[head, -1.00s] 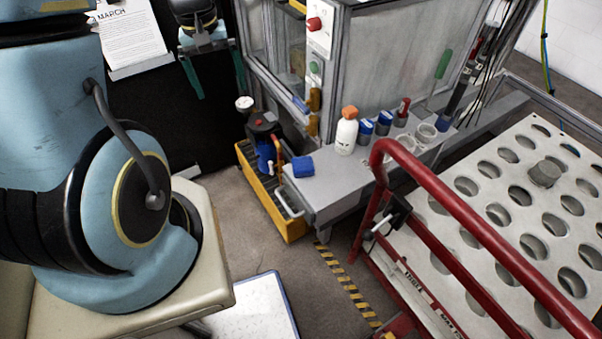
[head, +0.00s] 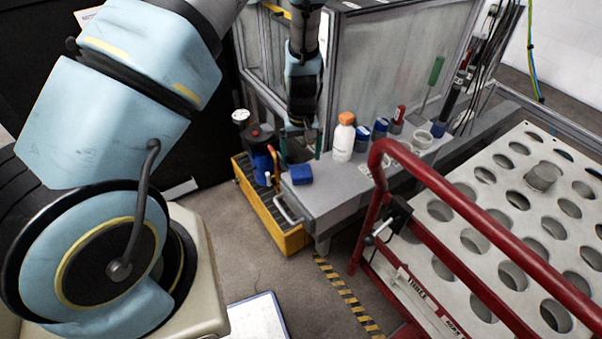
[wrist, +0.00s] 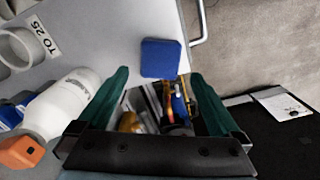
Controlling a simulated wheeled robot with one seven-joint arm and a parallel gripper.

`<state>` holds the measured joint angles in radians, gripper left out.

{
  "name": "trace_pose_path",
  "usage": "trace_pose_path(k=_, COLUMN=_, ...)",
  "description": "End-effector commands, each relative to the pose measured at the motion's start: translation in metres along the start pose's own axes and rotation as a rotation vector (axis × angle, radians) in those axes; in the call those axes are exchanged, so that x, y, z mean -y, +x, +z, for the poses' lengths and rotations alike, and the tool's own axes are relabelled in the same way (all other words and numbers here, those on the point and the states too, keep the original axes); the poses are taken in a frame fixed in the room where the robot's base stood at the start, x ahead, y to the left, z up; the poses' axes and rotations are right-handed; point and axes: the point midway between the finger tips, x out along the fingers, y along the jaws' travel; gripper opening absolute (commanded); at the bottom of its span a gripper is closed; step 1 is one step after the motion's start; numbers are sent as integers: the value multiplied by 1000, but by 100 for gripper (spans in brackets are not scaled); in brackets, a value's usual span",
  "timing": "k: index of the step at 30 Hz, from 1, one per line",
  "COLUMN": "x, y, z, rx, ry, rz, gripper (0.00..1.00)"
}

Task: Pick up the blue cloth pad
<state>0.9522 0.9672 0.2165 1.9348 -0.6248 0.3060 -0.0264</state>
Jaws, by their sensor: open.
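The blue cloth pad (head: 301,173) lies flat on the near left corner of the grey bench (head: 340,193). In the wrist view the pad (wrist: 161,58) is just beyond the fingertips, roughly centred between them. My gripper (head: 301,150), with two green fingers, hangs over the bench close to the pad. In the wrist view my gripper (wrist: 160,80) is open, with nothing between its fingers. The height between fingertips and pad is hard to judge.
A white bottle with an orange cap (head: 344,137) stands right of the pad, with blue-lidded jars (head: 362,136) beyond. A yellow crate (head: 262,205) with a blue bottle sits left of the bench. A metal handle (head: 289,211) juts from the bench front. A red rail (head: 450,210) is at right.

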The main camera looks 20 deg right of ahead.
Motion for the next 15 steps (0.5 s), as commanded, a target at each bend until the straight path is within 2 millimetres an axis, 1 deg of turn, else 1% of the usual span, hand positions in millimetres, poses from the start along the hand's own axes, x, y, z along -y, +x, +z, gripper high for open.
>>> trace_pose_path(k=5, x=0, y=9, z=0, rx=2, ry=-1, rz=0, gripper=100)
trace_pose_path(k=15, x=1, y=49, z=0, rx=1, ry=-1, rz=0, gripper=100)
